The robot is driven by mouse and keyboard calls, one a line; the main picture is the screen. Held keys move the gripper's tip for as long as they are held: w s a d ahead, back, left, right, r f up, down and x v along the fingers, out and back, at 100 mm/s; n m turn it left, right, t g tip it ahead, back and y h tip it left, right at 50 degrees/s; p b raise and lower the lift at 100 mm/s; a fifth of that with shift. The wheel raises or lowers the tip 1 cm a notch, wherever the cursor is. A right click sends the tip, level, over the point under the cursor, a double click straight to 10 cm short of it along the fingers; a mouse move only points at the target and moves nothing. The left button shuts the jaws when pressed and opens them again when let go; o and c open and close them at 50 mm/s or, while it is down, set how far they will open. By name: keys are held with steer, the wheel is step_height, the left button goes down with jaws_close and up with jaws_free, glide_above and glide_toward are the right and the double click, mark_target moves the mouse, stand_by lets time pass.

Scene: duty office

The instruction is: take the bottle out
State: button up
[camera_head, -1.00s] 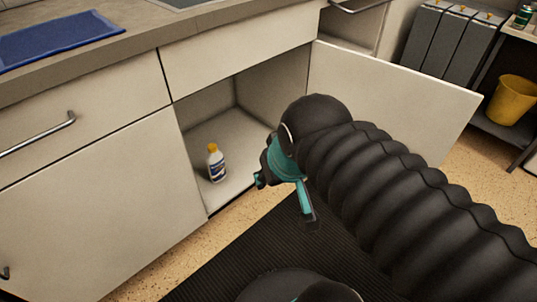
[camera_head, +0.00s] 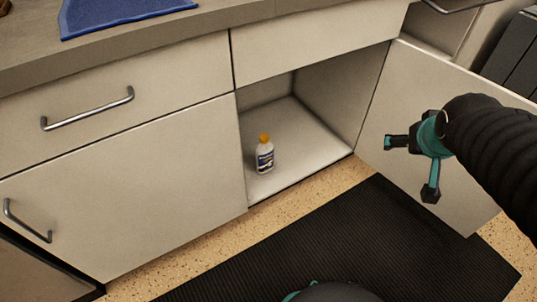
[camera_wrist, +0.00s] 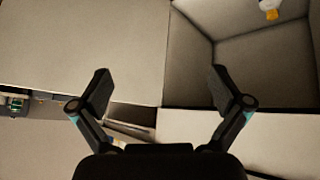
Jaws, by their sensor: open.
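A small white bottle (camera_head: 264,157) with an orange cap and a dark label stands upright on the floor of the open cabinet (camera_head: 305,150), near its left front. My gripper (camera_head: 410,168) is open and empty, outside the cabinet to the right of the bottle, in front of the open door (camera_head: 440,130). In the wrist view my gripper (camera_wrist: 160,88) shows its two fingers spread apart. There the bottle's orange cap (camera_wrist: 271,13) shows at the top right edge, and the rest of the bottle is mostly cut off.
The open door stands out on the right, close behind my gripper. A closed cabinet front (camera_head: 120,190) is left of the opening. A blue towel (camera_head: 115,14) lies on the counter (camera_head: 215,42) above. A black mat (camera_head: 340,245) covers the floor in front.

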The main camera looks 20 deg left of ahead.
steer(key=w+a+f+n+t+y+b, duration=0.1)
steer(key=w+a+f, duration=0.2)
steer(key=w, duration=0.3)
steer(key=w+a+f+n+t, duration=0.1)
steer(key=w+a+f, duration=0.1)
steer(key=w+f, duration=0.35)
steer(key=n+g+y+b, duration=0.2)
steer(key=n+y+b, duration=0.2)
steer(key=n+y, duration=0.55)
glide_toward(268, 152)
steer(key=shift+m+y, duration=0.55)
steer(key=shift+m, duration=0.4)
steer(key=x, duration=0.6)
steer(key=shift+w+f, duration=0.3)
steer(key=shift+w, duration=0.05)
steer(key=shift+b+x, duration=0.4)
steer(key=shift+x, duration=2.65)
steer(key=shift+s+f, duration=0.1)
steer(key=c, duration=1.7)
